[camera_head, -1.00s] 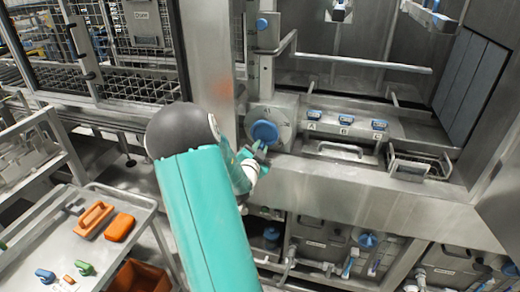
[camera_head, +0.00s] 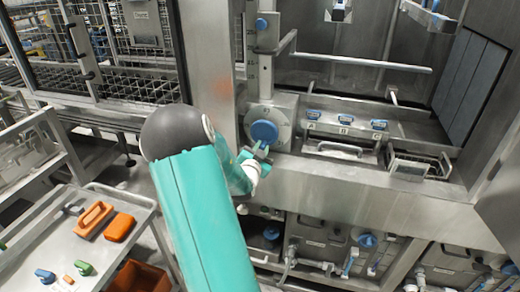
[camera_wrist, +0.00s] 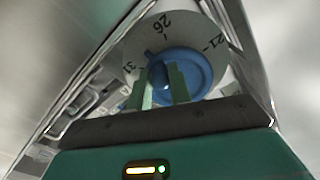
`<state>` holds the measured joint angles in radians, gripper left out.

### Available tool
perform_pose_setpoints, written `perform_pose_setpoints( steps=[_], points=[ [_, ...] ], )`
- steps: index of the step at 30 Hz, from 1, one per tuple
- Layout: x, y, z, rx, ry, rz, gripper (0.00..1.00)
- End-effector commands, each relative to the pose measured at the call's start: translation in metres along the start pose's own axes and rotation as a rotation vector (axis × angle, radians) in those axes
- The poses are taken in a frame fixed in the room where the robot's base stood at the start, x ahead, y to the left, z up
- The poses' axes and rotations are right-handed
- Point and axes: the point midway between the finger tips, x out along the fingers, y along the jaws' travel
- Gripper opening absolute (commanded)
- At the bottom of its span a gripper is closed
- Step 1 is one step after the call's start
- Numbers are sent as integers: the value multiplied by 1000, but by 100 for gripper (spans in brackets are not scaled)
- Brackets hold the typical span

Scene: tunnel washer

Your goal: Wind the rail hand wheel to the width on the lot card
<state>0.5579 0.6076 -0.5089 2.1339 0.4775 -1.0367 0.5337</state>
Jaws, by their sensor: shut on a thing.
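The rail hand wheel (camera_head: 264,132) is a blue knob on a round grey dial on the washer's steel front, right of the upright post. In the wrist view the blue wheel (camera_wrist: 190,72) sits on a pale dial with the numbers 31, 26 and 21, with 26 near the top. My gripper (camera_head: 258,150) is at the lower edge of the wheel. In the wrist view its two green fingers (camera_wrist: 160,82) are shut on a part of the blue wheel that lies between them. I cannot make out a lot card.
Blue-handled parts marked A, B and C (camera_head: 344,122) sit on the ledge to the right. A metal trolley (camera_head: 60,235) with orange pieces is at lower left. Pipes and valves lie below the ledge.

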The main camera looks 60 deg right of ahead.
Motion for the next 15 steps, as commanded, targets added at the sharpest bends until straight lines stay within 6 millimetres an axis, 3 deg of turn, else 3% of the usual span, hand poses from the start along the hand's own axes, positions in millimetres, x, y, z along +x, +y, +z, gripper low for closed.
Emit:
perform_pose_setpoints(
  steps=[15],
  points=[
    [-1,16,-11,-447,-5,7,0]
  ],
)
